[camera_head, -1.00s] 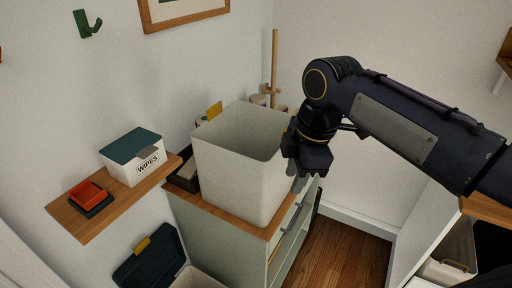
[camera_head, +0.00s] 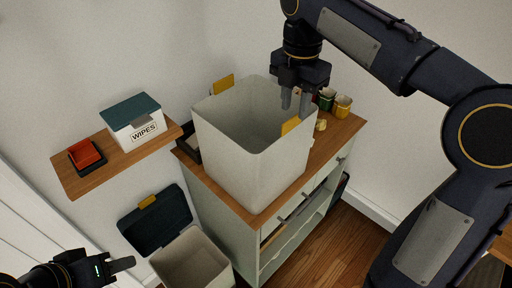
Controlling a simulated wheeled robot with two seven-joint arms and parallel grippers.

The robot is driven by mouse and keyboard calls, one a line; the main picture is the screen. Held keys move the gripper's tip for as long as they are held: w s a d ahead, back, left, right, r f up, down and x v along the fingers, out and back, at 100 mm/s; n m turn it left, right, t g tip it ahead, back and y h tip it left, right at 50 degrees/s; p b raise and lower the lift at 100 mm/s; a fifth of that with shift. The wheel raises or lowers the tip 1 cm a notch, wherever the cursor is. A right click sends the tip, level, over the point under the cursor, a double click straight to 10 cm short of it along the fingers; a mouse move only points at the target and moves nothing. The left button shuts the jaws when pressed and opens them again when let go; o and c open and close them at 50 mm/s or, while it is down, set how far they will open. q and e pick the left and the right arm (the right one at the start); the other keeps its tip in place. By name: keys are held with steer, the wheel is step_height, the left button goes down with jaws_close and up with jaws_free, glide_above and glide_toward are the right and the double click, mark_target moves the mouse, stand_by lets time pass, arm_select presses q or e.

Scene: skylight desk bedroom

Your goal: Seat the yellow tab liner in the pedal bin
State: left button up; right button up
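The liner (camera_head: 250,170) is a tall off-white open box standing upright on the cabinet top. It has a yellow tab (camera_head: 291,125) at its right rim, and another yellow tab (camera_head: 223,84) shows at its back left. The pedal bin (camera_head: 192,262) is low at the bottom of the view, its dark lid (camera_head: 158,226) raised. My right gripper (camera_head: 296,104) points down at the liner's far right rim, its fingers apart; whether they touch the rim is unclear. My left gripper (camera_head: 122,264) is at the lower left, left of the bin, seen side-on.
A wooden wall shelf (camera_head: 110,165) holds a wipes box (camera_head: 134,122) and a red item (camera_head: 86,155) in a dark tray. Small pots (camera_head: 342,106) stand on the cabinet top (camera_head: 338,130) behind the liner. Bare floor (camera_head: 335,235) shows at the right.

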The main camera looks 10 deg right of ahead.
mark_target(293, 118)
steer(key=f, duration=0.5)
steer(key=shift+w+f, duration=0.2)
steer(key=shift+w, duration=0.05)
jaws_close()
